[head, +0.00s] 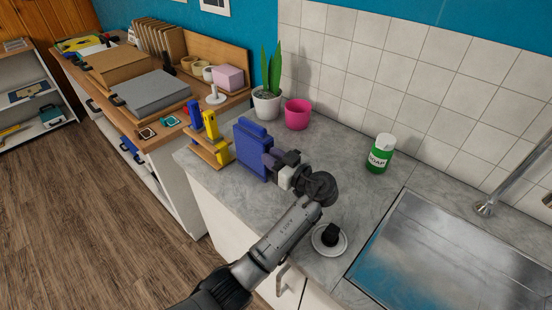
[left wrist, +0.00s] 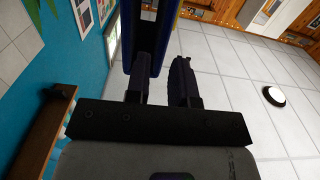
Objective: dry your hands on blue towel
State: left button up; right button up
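A thick, folded blue towel (head: 252,152) is upright over the near left part of the counter in the head view. I cannot tell whether it rests on the counter. My left gripper (head: 272,162) is at its right side. In the left wrist view the blue towel (left wrist: 165,45) overlaps the tip area of one finger of the left gripper (left wrist: 165,72). A gap shows between the two fingers, with pale tiles behind, and the towel does not fill it. Contact with the towel is unclear. My right gripper is not in view.
A wooden stand (head: 207,154) with yellow and blue pieces is left of the towel. A potted plant (head: 266,104), pink pot (head: 297,114) and green soap container (head: 380,154) stand behind. A dish with a black item (head: 330,238) and metal sink (head: 440,255) are to the right.

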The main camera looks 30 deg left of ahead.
aim_at(254, 148)
pick_arm(q)
jog(key=a+p, duration=0.2)
jog(key=a, duration=0.4)
jog(key=shift+w, duration=0.45)
jog(key=shift+a, duration=0.1)
grip_shut()
